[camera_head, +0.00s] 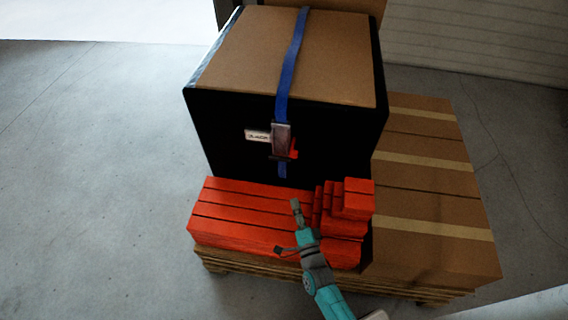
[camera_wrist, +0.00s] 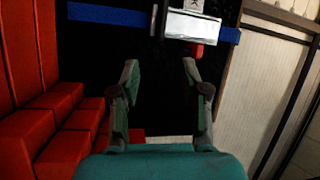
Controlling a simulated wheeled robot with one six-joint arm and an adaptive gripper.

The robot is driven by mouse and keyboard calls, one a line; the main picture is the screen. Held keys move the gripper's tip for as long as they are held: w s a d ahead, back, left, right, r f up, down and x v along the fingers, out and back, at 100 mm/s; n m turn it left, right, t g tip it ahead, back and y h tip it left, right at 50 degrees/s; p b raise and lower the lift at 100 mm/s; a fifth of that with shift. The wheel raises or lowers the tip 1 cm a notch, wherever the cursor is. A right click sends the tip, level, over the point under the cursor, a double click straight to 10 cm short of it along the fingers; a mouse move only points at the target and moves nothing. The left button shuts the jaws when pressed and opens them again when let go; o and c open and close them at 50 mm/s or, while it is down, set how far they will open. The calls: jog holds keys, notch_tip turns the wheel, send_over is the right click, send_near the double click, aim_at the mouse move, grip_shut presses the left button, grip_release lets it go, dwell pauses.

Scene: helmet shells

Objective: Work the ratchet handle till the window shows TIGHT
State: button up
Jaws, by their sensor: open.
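A ratchet (camera_head: 281,136) with a grey metal handle sits on a blue strap (camera_head: 291,60) on the black front of a large box. A red piece (camera_head: 291,155) shows at its lower end. In the wrist view the ratchet handle (camera_wrist: 194,25) and red piece (camera_wrist: 197,49) lie beyond the fingertips, towards the upper right. My gripper (camera_head: 297,203) is below the ratchet, apart from it. Its fingers (camera_wrist: 160,70) are spread with nothing between them.
The box (camera_head: 230,130) has a brown top. Red stacked pieces (camera_head: 245,215) stand before it, below and beside my gripper. Brown cartons (camera_head: 430,200) lie to the right, on a wooden pallet (camera_head: 230,265). The floor at left is clear.

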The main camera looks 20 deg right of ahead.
jog(key=w+d+r+m, duration=0.2)
jog(key=w, duration=1.4)
jog(key=shift+d+r+h, duration=0.2)
jog(key=shift+d+h, duration=0.2)
grip_shut()
